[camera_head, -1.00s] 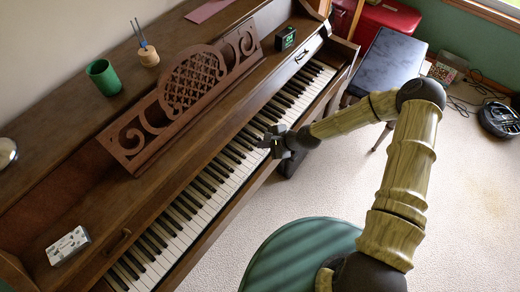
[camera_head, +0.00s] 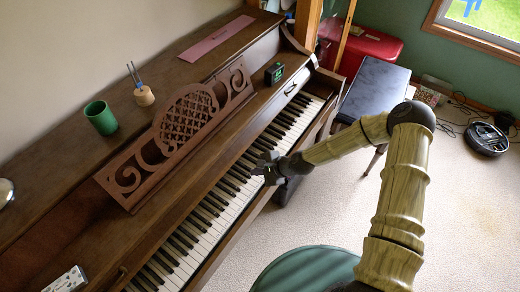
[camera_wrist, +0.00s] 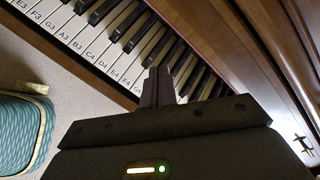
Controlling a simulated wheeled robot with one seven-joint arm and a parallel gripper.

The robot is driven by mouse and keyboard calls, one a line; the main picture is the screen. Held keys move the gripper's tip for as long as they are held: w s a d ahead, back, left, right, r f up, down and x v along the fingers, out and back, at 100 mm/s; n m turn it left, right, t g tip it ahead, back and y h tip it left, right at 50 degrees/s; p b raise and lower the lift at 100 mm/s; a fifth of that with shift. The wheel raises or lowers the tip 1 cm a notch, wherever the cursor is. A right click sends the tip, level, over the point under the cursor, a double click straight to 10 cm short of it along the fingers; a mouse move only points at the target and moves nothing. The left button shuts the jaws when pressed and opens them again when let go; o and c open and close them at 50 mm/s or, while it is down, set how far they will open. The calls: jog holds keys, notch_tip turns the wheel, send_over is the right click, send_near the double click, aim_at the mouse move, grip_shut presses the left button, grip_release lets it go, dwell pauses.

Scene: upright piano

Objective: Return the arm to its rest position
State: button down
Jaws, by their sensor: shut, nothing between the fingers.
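My gripper (camera_head: 266,168) is at the end of my arm, which reaches in from the lower right in the head view. It hangs over the front of the piano keyboard (camera_head: 222,205). In the wrist view my gripper (camera_wrist: 158,88) shows its fingers together with nothing between them. Behind the fingers are the lettered white and black keys (camera_wrist: 97,40). Whether the fingertips touch the keys cannot be told.
The upright piano carries a carved music stand (camera_head: 185,120), a green cup (camera_head: 100,117) and a small dark box (camera_head: 274,73). A dark bench (camera_head: 375,90) stands at the keyboard's far end. A green round seat (camera_head: 305,270) is at the bottom.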

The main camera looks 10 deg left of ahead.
jog(key=s+d+r+n+h, duration=0.2)
jog(key=d+r+n+h, duration=0.15)
jog(key=d+r, duration=0.45)
jog(key=s+d+r+n+h, duration=0.1)
jog(key=d+r+n+h, duration=0.3)
jog(key=d, duration=0.6)
jog(key=s+d+r+n, duration=0.2)
jog(key=s+d+r, duration=0.2)
jog(key=r, duration=0.3)
jog(key=s+d+r+n+h, duration=0.1)
jog(key=s+d+r, duration=0.4)
jog(key=r, duration=0.2)
jog(key=shift+s+d+r+n+t+p, duration=0.25)
jog(key=shift+d+r+n+t+p, duration=0.1)
jog(key=shift+t+p, duration=0.1)
jog(key=shift+s+h, duration=0.1)
jog(key=shift+h, duration=0.15)
